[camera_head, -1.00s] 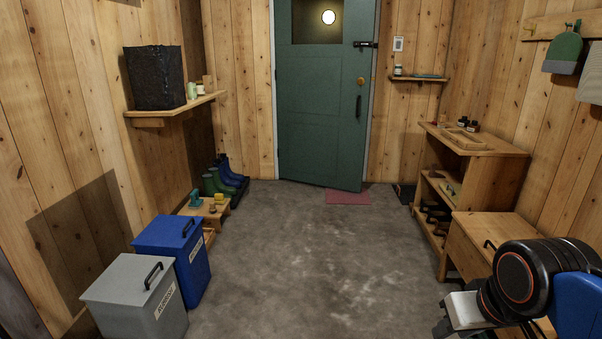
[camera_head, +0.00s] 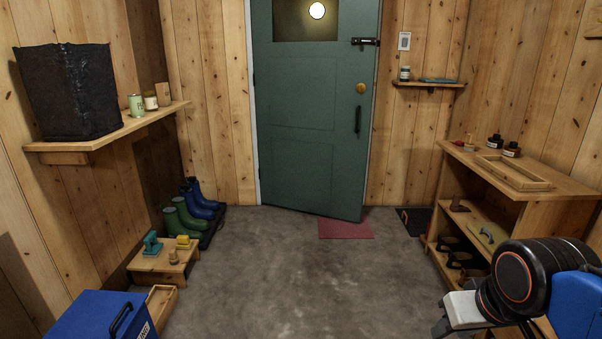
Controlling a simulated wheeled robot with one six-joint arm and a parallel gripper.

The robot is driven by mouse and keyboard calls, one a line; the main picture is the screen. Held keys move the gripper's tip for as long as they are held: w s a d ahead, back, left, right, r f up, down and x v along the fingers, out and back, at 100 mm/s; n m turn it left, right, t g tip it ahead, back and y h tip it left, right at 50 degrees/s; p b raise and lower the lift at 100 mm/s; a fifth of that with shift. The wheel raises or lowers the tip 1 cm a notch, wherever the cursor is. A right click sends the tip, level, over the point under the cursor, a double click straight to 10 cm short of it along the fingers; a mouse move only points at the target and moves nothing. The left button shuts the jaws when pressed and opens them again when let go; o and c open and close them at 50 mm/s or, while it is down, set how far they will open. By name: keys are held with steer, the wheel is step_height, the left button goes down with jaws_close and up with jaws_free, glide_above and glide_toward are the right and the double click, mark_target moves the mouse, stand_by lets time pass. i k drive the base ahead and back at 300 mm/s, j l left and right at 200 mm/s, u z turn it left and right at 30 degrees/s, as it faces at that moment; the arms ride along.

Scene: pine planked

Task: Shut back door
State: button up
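The green back door (camera_head: 305,120) stands at the far end of the room, with a window at its top. Its bottom edge slants toward me on the right, so it looks slightly ajar, hinged on the left. A brass knob (camera_head: 361,88), a dark pull handle (camera_head: 357,120) and a black bolt (camera_head: 365,42) are at its right side. My gripper (camera_head: 452,318) shows only in part at the lower right, well short of the door. Its fingers are not clear enough to tell open from shut.
A red mat (camera_head: 345,228) lies at the door's foot. Boots (camera_head: 190,212), a low wooden stool (camera_head: 160,262) and a blue bin (camera_head: 95,318) line the left. A wooden shelf unit (camera_head: 540,190) stands right. The middle floor (camera_head: 300,270) is clear.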

mark_target(314, 118)
steer(key=i+u, duration=0.15)
steer(key=i, duration=0.7)
steer(key=i+l+u, duration=0.1)
steer(key=i, duration=0.7)
steer(key=i+j+z, duration=0.15)
steer(key=i, duration=0.35)
steer(key=i+j+z, duration=0.15)
steer(key=i+j, duration=0.3)
steer(key=i, duration=0.05)
